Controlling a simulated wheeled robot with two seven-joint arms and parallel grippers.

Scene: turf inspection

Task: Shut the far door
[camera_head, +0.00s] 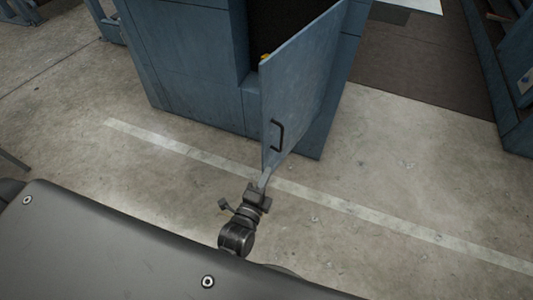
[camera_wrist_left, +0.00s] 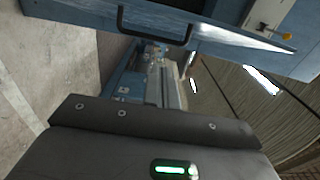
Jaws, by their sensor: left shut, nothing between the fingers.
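A blue door (camera_head: 296,88) stands open on the blue cabinet (camera_head: 195,65), swung out toward me. Its black handle (camera_head: 278,135) is on the face near the free edge. My left gripper (camera_head: 264,181) is shut and empty, by the door's lower free corner and below the handle. I cannot tell whether it touches the door. In the left wrist view the blue panel (camera_wrist_left: 80,15) with the black handle (camera_wrist_left: 155,40) crosses the top; the fingers do not show. The dark cabinet opening (camera_head: 275,25) is partly hidden by the door. My right gripper is not in view.
Bare concrete floor (camera_head: 400,160) with a pale line (camera_head: 345,207) lies in front of the cabinet. A dark mat (camera_head: 425,65) and another blue structure (camera_head: 515,100) are at the right. A yellow knob (camera_wrist_left: 287,36) shows in the left wrist view.

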